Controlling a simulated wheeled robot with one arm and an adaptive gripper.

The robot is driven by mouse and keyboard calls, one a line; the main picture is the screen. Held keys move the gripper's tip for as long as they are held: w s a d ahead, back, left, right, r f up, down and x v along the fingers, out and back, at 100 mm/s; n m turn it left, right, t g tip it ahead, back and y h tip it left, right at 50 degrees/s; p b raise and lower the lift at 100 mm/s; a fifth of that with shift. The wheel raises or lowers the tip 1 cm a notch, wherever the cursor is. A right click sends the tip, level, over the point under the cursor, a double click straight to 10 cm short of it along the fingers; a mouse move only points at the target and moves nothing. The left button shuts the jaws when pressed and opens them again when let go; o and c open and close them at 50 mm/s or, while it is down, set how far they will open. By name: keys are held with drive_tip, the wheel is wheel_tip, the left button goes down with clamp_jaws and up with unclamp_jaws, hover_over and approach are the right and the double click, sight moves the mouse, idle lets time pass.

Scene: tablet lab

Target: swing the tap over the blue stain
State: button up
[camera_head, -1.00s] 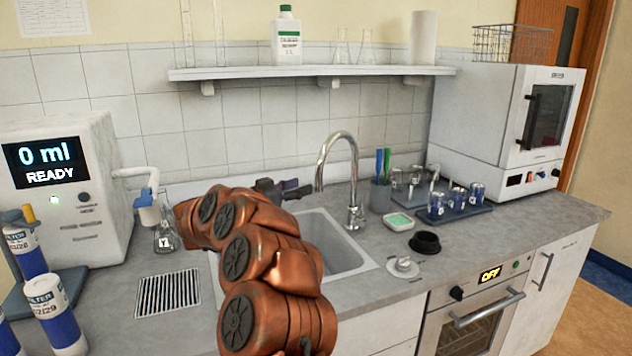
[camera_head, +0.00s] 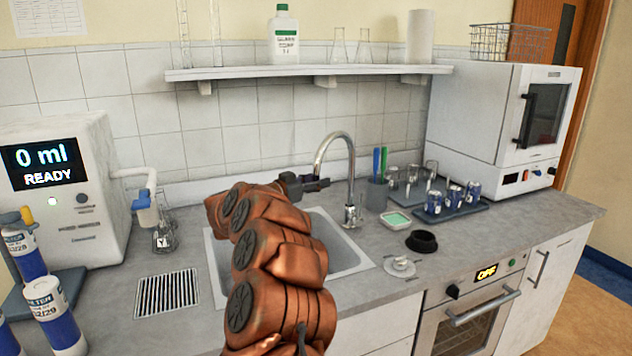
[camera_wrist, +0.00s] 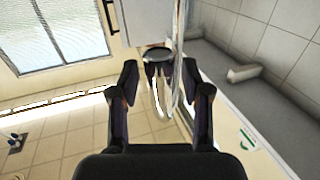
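The chrome tap (camera_head: 350,170) stands at the back right of the sink (camera_head: 362,262), its curved spout arching left over the basin. My gripper (camera_head: 322,184) is at the downturned spout end in the head view and overlaps it. In the wrist view my gripper (camera_wrist: 164,92) has its two dark fingers wide apart, with the shiny spout (camera_wrist: 158,88) showing in the gap between them. I cannot tell whether either finger touches it. No blue stain shows; my arm hides much of the sink floor.
The shelf (camera_head: 300,72) runs above. A dispenser (camera_head: 75,215) and a flask (camera_head: 163,238) stand at left.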

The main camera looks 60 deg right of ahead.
clamp_jaws()
